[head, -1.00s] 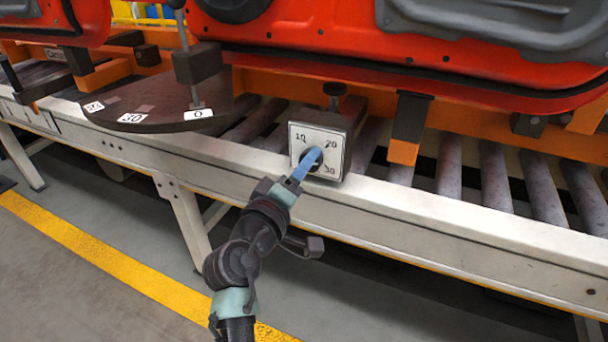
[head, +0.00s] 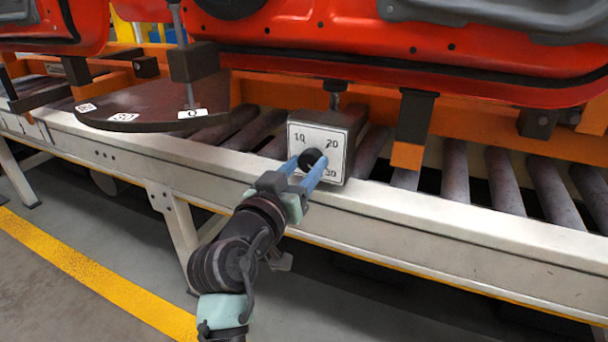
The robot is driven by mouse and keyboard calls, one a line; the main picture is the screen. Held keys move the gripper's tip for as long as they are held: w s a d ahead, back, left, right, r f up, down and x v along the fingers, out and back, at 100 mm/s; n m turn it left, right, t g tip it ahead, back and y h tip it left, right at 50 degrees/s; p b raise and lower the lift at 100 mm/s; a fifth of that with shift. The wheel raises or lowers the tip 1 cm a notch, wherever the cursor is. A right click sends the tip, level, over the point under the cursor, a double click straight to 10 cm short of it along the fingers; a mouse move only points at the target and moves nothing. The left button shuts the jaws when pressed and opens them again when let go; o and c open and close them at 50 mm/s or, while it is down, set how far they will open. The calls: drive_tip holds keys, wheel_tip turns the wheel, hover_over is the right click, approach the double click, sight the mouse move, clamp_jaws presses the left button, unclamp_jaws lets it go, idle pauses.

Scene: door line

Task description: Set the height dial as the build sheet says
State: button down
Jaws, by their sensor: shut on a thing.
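The height dial is a black round knob (head: 313,159) on a white plate (head: 302,137) marked 10, 20 and 30, on the front of a dark box at the conveyor's edge. My gripper (head: 304,165) has its two blue fingers on either side of the knob and is shut on it. The fingers come from the lower left. The knob's pointer, if any, cannot be made out, so its setting is unclear. The build sheet is not seen in this view.
A dark angle plate (head: 150,108) with number labels lies to the left. Red door panels (head: 400,50) hang on orange carriers above. Conveyor rollers (head: 505,180) and a pale rail (head: 440,220) run across. The floor in front is clear, with a yellow line (head: 90,275).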

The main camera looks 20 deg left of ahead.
drive_tip(key=shift+f+m+b, duration=0.1)
drive_tip(key=shift+m+b, duration=0.35)
drive_tip(key=shift+m, duration=0.55)
drive_tip(key=shift+c, duration=1.5)
unclamp_jaws()
drive_tip(key=s+p, duration=0.4)
drive_tip(key=s, duration=0.9)
drive_tip(key=shift+a, duration=0.15)
